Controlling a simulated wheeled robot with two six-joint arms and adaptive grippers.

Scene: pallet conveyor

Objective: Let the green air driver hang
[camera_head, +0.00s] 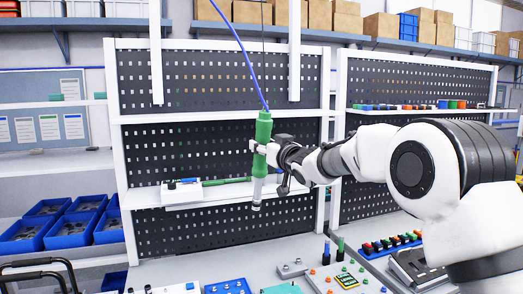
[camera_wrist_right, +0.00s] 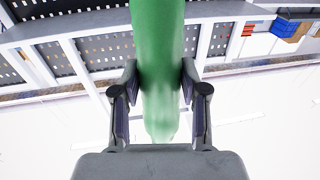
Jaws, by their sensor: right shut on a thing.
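The green air driver (camera_head: 262,135) hangs upright in front of the perforated back panel, with a blue hose (camera_head: 240,48) running up from its top. Its lower end is light grey and points down, above the bench. My right gripper (camera_head: 262,150) reaches in from the right and is shut around the driver's green body. In the right wrist view the green body (camera_wrist_right: 158,60) stands between the two dark fingers of the right gripper (camera_wrist_right: 160,95). My left gripper is in neither view.
A shelf (camera_head: 225,193) with a white block and a green rod runs behind the driver. Blue bins (camera_head: 66,229) stand at the left. The bench below holds small parts, a blue tray (camera_head: 228,286) and a row of colored buttons (camera_head: 390,243) at the right.

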